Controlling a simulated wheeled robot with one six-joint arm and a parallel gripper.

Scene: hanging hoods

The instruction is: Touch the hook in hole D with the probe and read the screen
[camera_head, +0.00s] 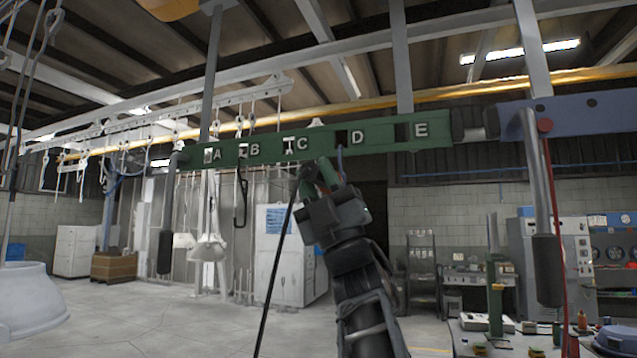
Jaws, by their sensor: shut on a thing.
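A green bar (375,136) hangs overhead with holes lettered A to E. The dark opening of hole D (341,138) is just left of its letter; I cannot make out a hook in it. A dark hook (240,205) hangs below the bar near B. My gripper (318,178) is raised just under the bar, between C and D, shut on what seems to be the probe (306,171). The probe is small and partly hidden by the fingers. A dark cable or rod (281,246) runs from it down to the floor side. No readable screen shows.
A blue-grey beam (575,117) joins the bar's right end, with a dark padded post (546,270) hanging below. A bench (464,340) with equipment stands at lower right. A large white hood (28,298) is at left. The floor at lower left is open.

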